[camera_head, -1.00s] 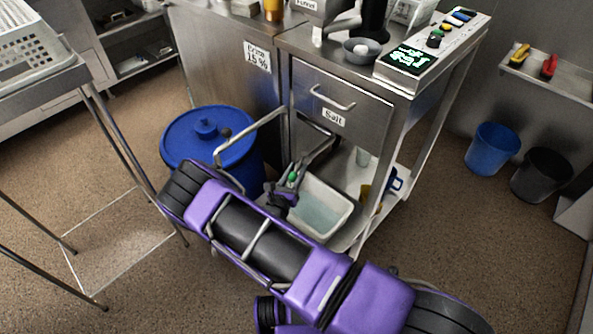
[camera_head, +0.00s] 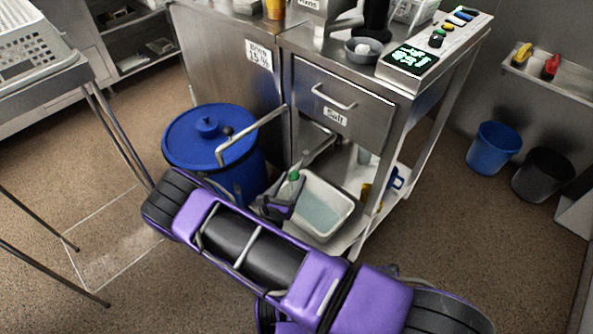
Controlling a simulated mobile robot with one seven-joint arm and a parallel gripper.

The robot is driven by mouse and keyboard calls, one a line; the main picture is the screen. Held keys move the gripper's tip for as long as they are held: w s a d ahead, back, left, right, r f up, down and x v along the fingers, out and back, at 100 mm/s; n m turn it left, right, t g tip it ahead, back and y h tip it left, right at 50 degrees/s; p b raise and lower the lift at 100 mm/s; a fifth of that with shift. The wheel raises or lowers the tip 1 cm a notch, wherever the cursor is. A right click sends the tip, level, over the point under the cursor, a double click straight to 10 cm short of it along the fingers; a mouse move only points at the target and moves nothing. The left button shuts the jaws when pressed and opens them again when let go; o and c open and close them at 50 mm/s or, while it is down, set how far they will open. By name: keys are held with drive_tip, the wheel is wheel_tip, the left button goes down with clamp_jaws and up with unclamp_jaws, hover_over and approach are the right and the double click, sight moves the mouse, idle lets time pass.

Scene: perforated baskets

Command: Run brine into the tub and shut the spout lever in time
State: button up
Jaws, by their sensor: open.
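The white tub (camera_head: 343,226) stands on the low shelf under the salt drawer, with pale blue-green liquid in it. A metal spout (camera_head: 322,148) slants down from the cabinet above the tub's back left. A small green part (camera_head: 293,175), which looks like the lever's grip, shows at its lower end; its exact position is unclear. My gripper (camera_head: 283,205) is open just below the green part, at the tub's left edge. It looks apart from the green part and holds nothing that I can see. My purple arm hides part of the tub's surroundings. I cannot see any stream of liquid.
A blue lidded barrel (camera_head: 208,140) stands left of the tub, with a bent metal bar (camera_head: 250,135) over it. The salt drawer (camera_head: 340,100) is closed above. A blue jug (camera_head: 396,178) stands right of the tub. A wire-legged rack (camera_head: 125,135) is at left.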

drive_tip(key=v, duration=1.2)
drive_tip(key=shift+s+p, duration=0.25)
drive_tip(key=shift+p, duration=0.1)
idle(6.5)
